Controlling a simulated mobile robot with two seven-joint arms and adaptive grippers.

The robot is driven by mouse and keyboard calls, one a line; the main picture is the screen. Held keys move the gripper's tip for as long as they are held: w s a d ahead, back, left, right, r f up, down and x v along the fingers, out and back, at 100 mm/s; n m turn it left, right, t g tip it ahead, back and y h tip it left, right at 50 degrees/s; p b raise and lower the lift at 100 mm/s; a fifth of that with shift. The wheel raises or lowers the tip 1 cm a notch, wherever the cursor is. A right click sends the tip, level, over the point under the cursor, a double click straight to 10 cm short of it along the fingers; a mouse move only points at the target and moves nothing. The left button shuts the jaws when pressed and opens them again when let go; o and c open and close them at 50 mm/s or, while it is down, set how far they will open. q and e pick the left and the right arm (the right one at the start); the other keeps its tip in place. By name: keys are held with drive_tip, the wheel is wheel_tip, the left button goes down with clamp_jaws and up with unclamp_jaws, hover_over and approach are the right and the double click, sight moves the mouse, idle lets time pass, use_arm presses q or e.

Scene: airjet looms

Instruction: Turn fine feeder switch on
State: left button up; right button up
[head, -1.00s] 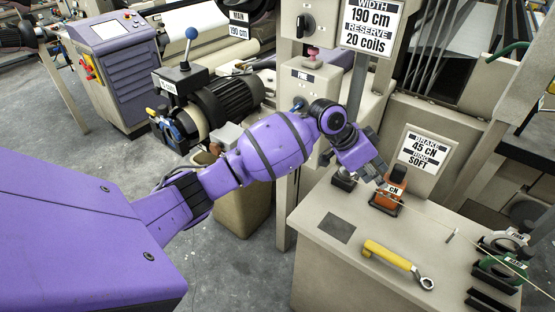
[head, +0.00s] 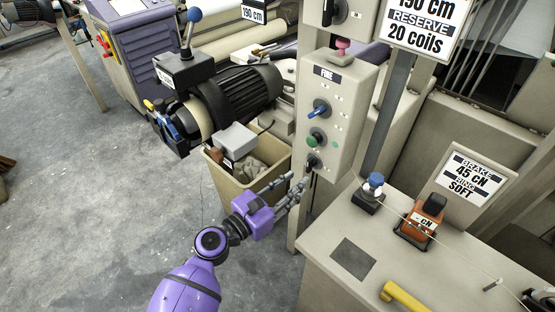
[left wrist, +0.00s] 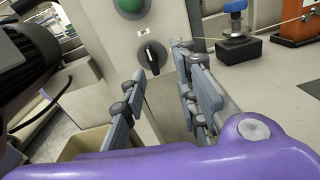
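The beige control box (head: 342,120) labelled FINE stands right of centre in the head view. It carries a blue-handled switch (head: 318,110), a green button (head: 315,138) and a black rotary knob (head: 312,161) lowest. The left wrist view shows the knob (left wrist: 153,57) with a white pointer mark, below the green button (left wrist: 131,5). I cannot tell which control is the feeder switch. My left gripper (head: 299,185) is open and empty, just below the knob in the head view. In the left wrist view its fingers are on either side of the knob, apparently short of it. My right gripper is out of view.
A beige bin (head: 267,186) and a black motor (head: 238,92) stand left of the box. On the right, a table (head: 318,247) bears a blue-topped device (head: 371,190), an orange device (head: 420,224) and a yellow-handled tool (head: 402,297).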

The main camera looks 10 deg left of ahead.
sight(308, 168)
use_arm(q)
drive_tip(key=shift+n+t+y, duration=0.3)
drive_tip(key=shift+n, duration=0.5)
drive_tip(key=x, duration=0.6)
drive_tip(key=shift+w+a, duration=0.15)
drive_tip(key=shift+w, duration=0.45)
drive_tip(key=shift+f, duration=0.1)
clamp_jaws()
